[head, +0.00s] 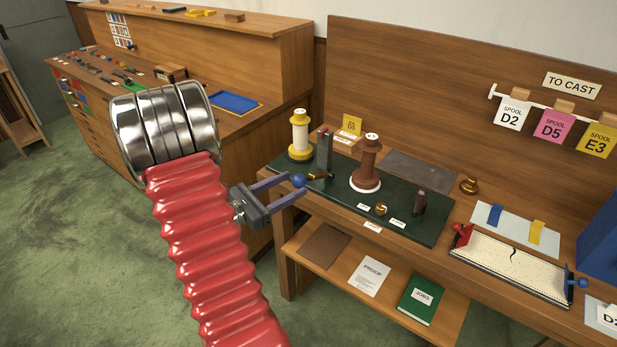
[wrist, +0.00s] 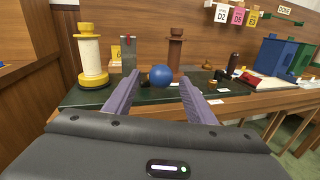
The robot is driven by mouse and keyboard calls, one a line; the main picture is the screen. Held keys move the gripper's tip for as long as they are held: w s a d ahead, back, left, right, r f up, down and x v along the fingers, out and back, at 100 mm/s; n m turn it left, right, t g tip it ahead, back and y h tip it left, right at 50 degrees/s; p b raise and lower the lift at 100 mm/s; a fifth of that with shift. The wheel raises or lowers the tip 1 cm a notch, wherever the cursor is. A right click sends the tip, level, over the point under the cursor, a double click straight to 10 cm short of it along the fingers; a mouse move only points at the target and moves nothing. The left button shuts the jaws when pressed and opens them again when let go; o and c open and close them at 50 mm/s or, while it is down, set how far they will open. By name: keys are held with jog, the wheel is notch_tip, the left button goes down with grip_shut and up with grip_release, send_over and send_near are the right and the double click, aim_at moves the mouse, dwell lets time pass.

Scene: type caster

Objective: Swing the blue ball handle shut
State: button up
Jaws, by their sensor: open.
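The blue ball handle (head: 298,180) sits at the left front part of the dark green mat on the bench, at the end of a short dark and brass lever beside a grey upright block (head: 323,150). In the wrist view the blue ball (wrist: 160,75) shows ahead, between and beyond the fingertips. My gripper (head: 288,188) is open, with its two purple fingers pointing at the ball; the wrist view also shows the fingers (wrist: 160,88) apart with nothing held. Whether a fingertip touches the ball I cannot tell.
A yellow-based spool (head: 300,138) stands left of the grey block and a brown spool (head: 368,165) right of it. A small dark brown post (head: 420,202) and a brass piece (head: 381,209) stand farther right on the mat (head: 340,200). Open floor lies left of the bench.

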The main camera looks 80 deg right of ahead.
aim_at(309, 176)
jog(key=x, duration=0.7)
jog(key=shift+s+d, duration=0.1)
jog(key=shift+d, duration=0.15)
jog(key=shift+c, duration=0.4)
grip_shut()
jog(key=shift+a, duration=0.15)
